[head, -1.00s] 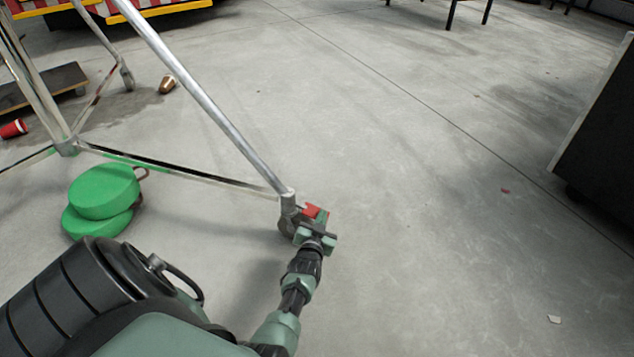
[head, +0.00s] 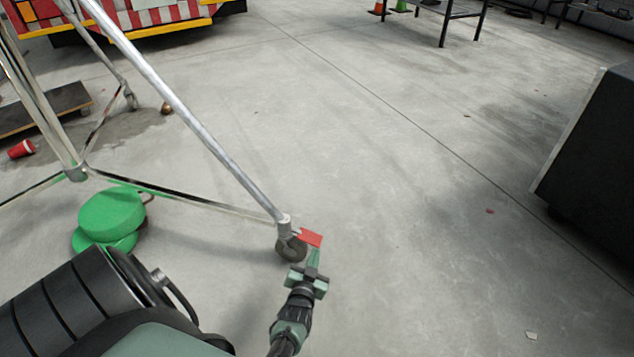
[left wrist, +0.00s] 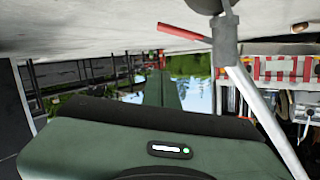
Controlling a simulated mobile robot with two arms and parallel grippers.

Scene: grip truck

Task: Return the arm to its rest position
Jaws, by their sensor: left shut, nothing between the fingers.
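My left gripper (head: 314,256) is low over the floor in the head view, shut and empty. Its fingertips are just in front of a red tab (head: 311,238) on a caster wheel (head: 291,249) at the foot of a metal stand leg (head: 185,110). I cannot tell from the head view whether they touch the tab. In the left wrist view, the gripper fingers (left wrist: 162,88) point away from the camera, and the red tab (left wrist: 184,32) shows up and to their right, beside the leg (left wrist: 243,85). My right gripper is not in view.
A dark cabinet (head: 590,150) stands at the right. The middle floor is clear.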

